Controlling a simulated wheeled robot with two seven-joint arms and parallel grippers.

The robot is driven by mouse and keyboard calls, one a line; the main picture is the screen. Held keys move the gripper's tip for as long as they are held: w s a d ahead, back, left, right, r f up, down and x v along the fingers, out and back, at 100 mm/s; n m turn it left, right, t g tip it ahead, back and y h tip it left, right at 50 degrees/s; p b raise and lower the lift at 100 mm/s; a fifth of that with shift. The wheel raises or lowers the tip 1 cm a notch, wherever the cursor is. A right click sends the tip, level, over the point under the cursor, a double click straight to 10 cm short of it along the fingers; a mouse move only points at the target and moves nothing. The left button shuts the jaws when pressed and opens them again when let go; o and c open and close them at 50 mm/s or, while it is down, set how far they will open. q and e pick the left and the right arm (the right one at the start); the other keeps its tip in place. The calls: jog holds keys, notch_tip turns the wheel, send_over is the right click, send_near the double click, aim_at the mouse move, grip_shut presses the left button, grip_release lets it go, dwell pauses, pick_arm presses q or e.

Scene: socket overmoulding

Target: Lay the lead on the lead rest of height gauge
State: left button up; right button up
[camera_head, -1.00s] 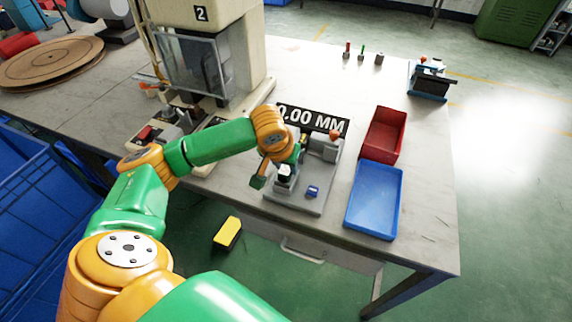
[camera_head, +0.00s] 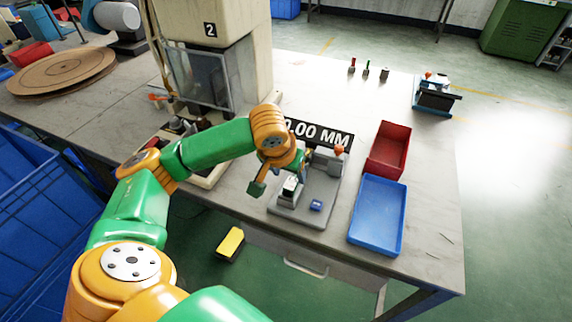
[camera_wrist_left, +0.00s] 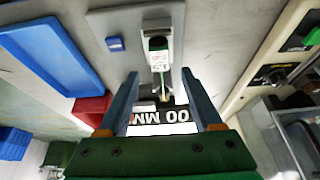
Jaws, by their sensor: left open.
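The height gauge (camera_head: 323,208) is a grey base plate on the bench with a black display reading 0.00 MM (camera_head: 318,132). A pale block with a dark top (camera_head: 290,187) stands on its near left part. I cannot make out the lead rest clearly. My left gripper (camera_wrist_left: 160,95) is open above the gauge, its fingers apart with nothing clearly held. My right gripper is out of view.
A small blue block (camera_head: 316,205) lies on the gauge plate. A red bin (camera_head: 388,150) and a blue tray (camera_head: 376,214) stand to its right. A tall press (camera_head: 215,60) stands behind on the left.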

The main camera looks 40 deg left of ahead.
pick_arm(q)
jog(key=v, duration=0.7)
jog(key=shift+p, duration=0.45)
jog(key=shift+s+r, duration=0.1)
jog(key=s+d+f+m+h, duration=0.2)
jog(key=s+d+f+m, duration=0.1)
jog(key=d+f, duration=0.35)
jog(key=s+d+f+m+h, duration=0.1)
jog(key=s+d+f+m, duration=0.15)
jog(key=d+f, duration=0.4)
jog(key=s+a+f+n+y, duration=0.1)
jog(key=s+a+f, duration=0.4)
jog(key=s, duration=0.4)
jog(key=s+f+g, duration=0.2)
jog(key=s+f, duration=0.1)
jog(key=f, duration=1.6)
jog(key=s+a+f+g, duration=0.1)
jog(key=s+a+f, duration=0.1)
jog(key=s+f, duration=0.7)
jog(key=s, duration=0.2)
jog(key=shift+s+f+y, duration=0.25)
jog(key=shift+s+y, duration=0.1)
jog(key=shift+y, duration=0.05)
